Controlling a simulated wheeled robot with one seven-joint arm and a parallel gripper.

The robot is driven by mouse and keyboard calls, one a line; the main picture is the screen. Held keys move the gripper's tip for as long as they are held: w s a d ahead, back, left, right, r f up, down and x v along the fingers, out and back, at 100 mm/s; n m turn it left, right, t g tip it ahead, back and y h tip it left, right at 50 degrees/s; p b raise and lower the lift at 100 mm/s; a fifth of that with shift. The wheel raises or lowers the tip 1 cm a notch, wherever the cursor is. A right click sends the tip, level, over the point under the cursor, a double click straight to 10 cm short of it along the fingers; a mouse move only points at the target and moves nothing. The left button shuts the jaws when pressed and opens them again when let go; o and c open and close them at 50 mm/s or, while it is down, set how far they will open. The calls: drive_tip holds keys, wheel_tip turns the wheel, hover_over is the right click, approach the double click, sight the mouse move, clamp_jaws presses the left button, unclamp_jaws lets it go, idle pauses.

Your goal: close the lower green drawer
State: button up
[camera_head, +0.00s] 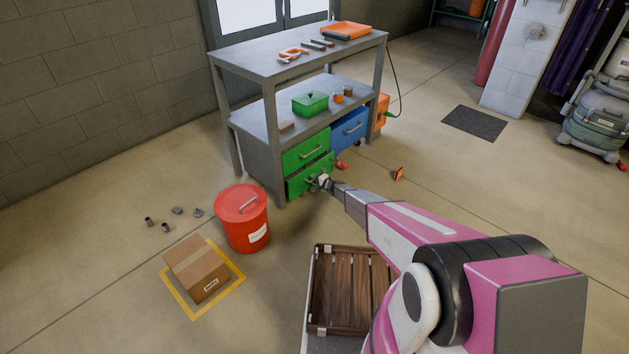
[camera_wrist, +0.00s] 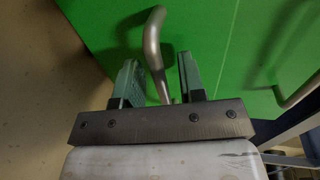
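The lower green drawer (camera_head: 297,187) is at the bottom left of the grey workbench, below the upper green drawer (camera_head: 302,152). Its front seems to stand out a little from the bench; my gripper hides part of it. My gripper (camera_head: 319,181) is at the front of this drawer, by its handle. In the wrist view, the bent metal handle (camera_wrist: 153,45) passes between the two fingers of my gripper (camera_wrist: 160,70). The upper drawer's handle (camera_wrist: 300,92) shows at the right.
A blue drawer (camera_head: 350,128) is right of the green ones. A red bucket (camera_head: 243,225) and a cardboard box (camera_head: 197,268) stand left of my arm. A wooden slatted crate (camera_head: 338,290) is below the arm. Small parts lie on the floor at left.

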drive_tip(key=shift+a, duration=0.1)
clamp_jaws()
drive_tip(key=shift+r+x, duration=0.25)
drive_tip(key=shift+x, duration=0.8)
drive_tip(key=shift+r+x, duration=0.2)
drive_tip(key=shift+x, duration=0.85)
unclamp_jaws()
drive_tip(key=shift+w+a, duration=0.15)
drive_tip(key=v, duration=1.1)
drive_tip(key=shift+f, duration=0.15)
